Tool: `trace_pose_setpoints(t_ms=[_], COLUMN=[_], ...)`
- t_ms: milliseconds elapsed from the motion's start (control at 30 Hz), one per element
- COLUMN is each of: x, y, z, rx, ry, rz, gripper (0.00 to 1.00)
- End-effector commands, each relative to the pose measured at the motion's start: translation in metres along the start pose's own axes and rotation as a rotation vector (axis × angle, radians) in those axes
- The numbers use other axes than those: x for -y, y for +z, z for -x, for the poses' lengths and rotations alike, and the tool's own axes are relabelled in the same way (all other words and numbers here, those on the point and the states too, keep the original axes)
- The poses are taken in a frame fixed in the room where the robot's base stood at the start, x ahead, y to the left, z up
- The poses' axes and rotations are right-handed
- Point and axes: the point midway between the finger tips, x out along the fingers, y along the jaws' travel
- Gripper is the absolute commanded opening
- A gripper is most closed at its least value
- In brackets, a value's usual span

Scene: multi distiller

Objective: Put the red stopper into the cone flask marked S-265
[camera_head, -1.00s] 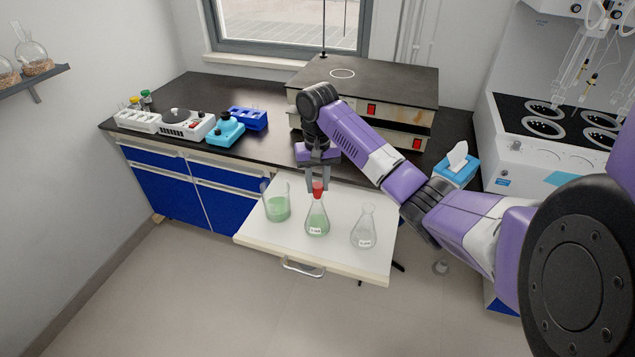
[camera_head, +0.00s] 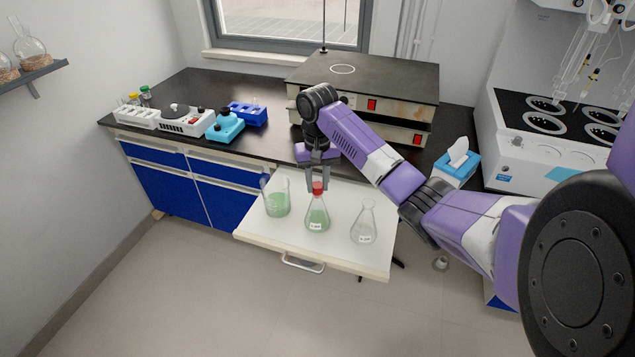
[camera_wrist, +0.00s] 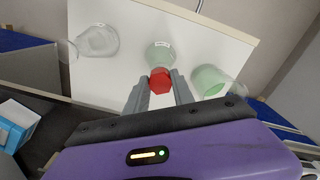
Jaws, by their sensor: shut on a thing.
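The red stopper (camera_head: 318,187) is between the fingertips of my gripper (camera_head: 318,178), which is shut on it. It sits at the mouth of the middle cone flask (camera_head: 317,220), which holds green liquid and stands upright on the pull-out board. The wrist view shows the stopper (camera_wrist: 160,81) between the two fingers (camera_wrist: 160,92), in line with the flask's neck. The flask's label is too small to read. An empty clear cone flask (camera_head: 364,224) with a label, also unreadable, stands to the right. How deep the stopper sits is hidden.
A beaker of green liquid (camera_head: 277,198) stands left of the middle flask. The white pull-out board (camera_head: 340,259) has free room at its front. Behind it, the dark bench holds a hot plate (camera_head: 365,80), a blue tissue box (camera_head: 456,170) and small devices at left.

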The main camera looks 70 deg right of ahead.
Motion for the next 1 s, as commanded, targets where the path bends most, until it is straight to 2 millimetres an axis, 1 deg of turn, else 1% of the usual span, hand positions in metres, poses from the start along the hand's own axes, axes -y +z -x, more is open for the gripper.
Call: trace_pose_setpoints(t_ms=[133,167,200,267,300,567,667,767,833,900,1000], x=[0.000,0.000,0.000,0.000,0.000,0.000,0.000,0.001,0.000,0.000,-0.001], y=[0.000,0.000,0.000,0.000,0.000,0.000,0.000,-0.001,-0.001,-0.001,-0.001], z=[0.000,0.000,0.000,0.000,0.000,0.001,0.005,0.018,0.029,0.044,0.061], rx=[0.000,0.000,0.000,0.000,0.000,0.000,-0.001,-0.003,-0.004,-0.003,-0.003], ry=[0.000,0.000,0.000,0.000,0.000,0.000,0.000,-0.001,-0.002,-0.001,0.001], rz=[0.000,0.000,0.000,0.000,0.000,0.000,0.000,0.001,0.001,0.001,0.000], gripper=[0.00,0.33,0.41,0.53,0.55,0.55,0.55,0.55,0.55,0.55,0.55])
